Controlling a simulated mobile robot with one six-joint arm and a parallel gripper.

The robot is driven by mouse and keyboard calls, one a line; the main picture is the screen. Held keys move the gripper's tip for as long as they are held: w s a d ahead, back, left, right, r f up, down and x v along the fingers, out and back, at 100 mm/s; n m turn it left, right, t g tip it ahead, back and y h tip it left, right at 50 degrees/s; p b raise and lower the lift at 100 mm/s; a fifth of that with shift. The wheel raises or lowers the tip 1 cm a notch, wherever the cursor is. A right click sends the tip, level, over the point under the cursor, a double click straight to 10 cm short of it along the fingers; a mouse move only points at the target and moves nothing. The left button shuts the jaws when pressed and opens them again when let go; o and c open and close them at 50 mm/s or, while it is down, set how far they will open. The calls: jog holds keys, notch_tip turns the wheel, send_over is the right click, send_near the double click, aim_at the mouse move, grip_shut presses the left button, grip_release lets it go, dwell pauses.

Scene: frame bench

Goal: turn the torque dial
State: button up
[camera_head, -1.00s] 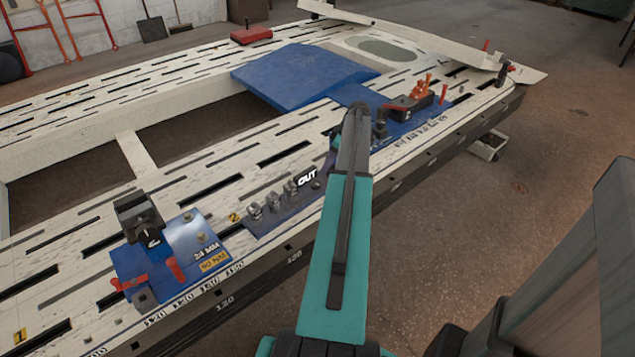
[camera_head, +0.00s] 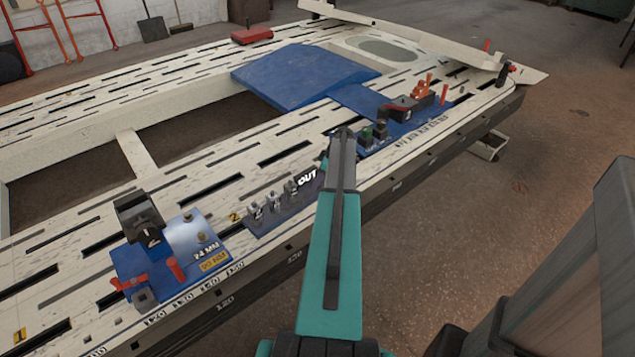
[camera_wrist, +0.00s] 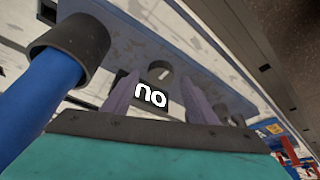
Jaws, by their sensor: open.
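I cannot pick out the torque dial for certain. In the wrist view my gripper (camera_wrist: 158,88) is open, its two purple-grey fingers apart with nothing held. Between them shows part of a black label (camera_wrist: 151,95) with white letters, upside down, and just beyond it a round grey fitting (camera_wrist: 160,70). A blue cylinder (camera_wrist: 38,103) with a dark collar (camera_wrist: 80,43) stands large at the left. In the head view the label reads OUT (camera_head: 307,177), at the right end of a dark strip with several metal fittings (camera_head: 274,199). My arm hides the fingers there.
A blue plate (camera_head: 128,260) with a black clamp (camera_head: 138,212) and red handles lies at the left. The slotted bench (camera_head: 60,232) has large openings.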

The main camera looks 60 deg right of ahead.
jog(key=shift+w+f, duration=0.25)
jog(key=shift+f, duration=0.4)
jog(key=c, duration=1.1)
jog(key=shift+o, duration=0.2)
jog(key=shift+a, duration=0.15)
